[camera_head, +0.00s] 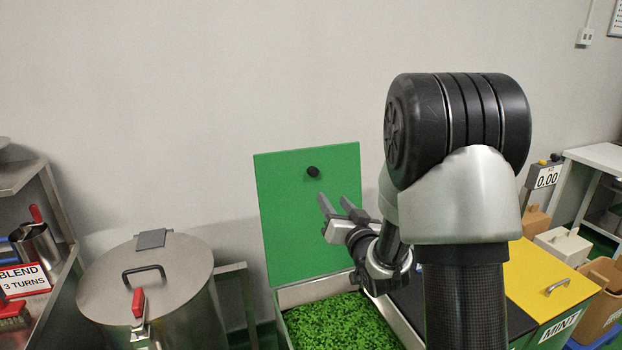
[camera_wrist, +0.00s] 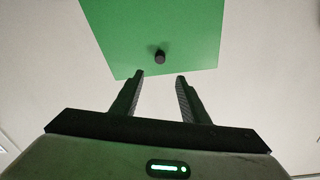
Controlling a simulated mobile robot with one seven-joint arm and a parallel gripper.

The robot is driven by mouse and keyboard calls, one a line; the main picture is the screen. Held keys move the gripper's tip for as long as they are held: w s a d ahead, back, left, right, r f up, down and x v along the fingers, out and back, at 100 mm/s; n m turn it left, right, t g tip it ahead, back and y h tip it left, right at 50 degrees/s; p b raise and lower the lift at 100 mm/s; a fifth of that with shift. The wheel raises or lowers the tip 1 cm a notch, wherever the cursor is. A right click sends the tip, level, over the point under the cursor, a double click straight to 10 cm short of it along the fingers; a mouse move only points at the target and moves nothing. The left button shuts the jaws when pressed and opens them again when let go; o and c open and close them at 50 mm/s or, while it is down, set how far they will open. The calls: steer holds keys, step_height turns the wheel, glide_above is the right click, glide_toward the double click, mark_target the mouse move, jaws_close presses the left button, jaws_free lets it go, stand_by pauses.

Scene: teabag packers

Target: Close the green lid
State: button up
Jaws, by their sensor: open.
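The green lid (camera_head: 290,225) stands raised, close to upright, at the back of a bin filled with green leaves (camera_head: 340,325). A round black knob (camera_head: 313,171) sits near its upper edge. My gripper (camera_head: 334,205) is open and empty in front of the lid, a little below and right of the knob in the head view. In the wrist view the green lid (camera_wrist: 150,30) fills the upper middle, and the knob (camera_wrist: 160,57) shows between and beyond the fingertips (camera_wrist: 160,76). The fingers appear apart from the knob.
A steel drum (camera_head: 150,290) with a handled lid stands on the left. A bin with a yellow lid (camera_head: 545,280) is on the right, with a black surface beside it partly hidden by my arm. The wall (camera_head: 200,80) is close behind the green lid.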

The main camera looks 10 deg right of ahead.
mark_target(315, 174)
steer(key=w, duration=0.5)
steer(key=w+a+p, duration=0.1)
steer(key=w, duration=0.5)
steer(key=w+a+p, duration=0.1)
steer(key=w, duration=0.4)
steer(key=shift+w, duration=0.3)
jaws_close()
